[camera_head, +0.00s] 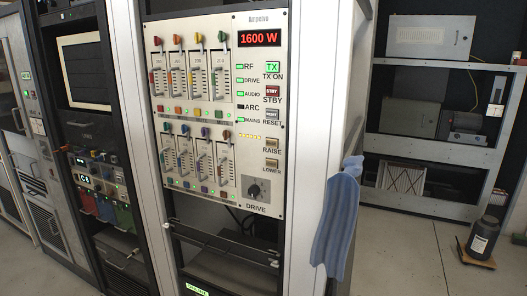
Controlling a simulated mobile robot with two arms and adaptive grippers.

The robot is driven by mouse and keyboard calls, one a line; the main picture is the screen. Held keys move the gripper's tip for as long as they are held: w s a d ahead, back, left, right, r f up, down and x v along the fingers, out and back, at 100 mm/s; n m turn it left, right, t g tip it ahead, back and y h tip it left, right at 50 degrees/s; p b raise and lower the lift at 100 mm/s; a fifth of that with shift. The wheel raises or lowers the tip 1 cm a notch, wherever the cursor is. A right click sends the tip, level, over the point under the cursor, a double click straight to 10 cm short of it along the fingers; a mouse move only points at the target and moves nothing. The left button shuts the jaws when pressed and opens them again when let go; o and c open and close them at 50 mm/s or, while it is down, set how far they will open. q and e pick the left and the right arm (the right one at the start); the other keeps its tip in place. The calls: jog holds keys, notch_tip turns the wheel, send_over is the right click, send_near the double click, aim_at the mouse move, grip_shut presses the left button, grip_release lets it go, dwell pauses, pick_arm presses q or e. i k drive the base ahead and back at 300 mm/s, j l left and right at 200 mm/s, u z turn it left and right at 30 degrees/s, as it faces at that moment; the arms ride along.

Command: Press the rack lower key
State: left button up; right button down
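The lower key (272,163) is a small brownish square button on the right side of the cream transmitter panel (250,190), with the label LOWER printed under it. It sits directly below the similar raise key (272,143) and above the black drive knob (259,189). The red display (260,38) reads 1600 W. Neither of my grippers shows in the head view, so nothing of mine is seen touching the key.
Several slider levers (195,70) stick out from the panel's left half. A blue cloth or glove (337,222) hangs on the rack's right post.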

aim_at(271, 164)
jog(key=i+j+z, duration=0.1)
jog(key=j, duration=0.7)
jog(key=i+j, duration=0.1)
jog(key=j, duration=0.7)
jog(key=z, duration=0.05)
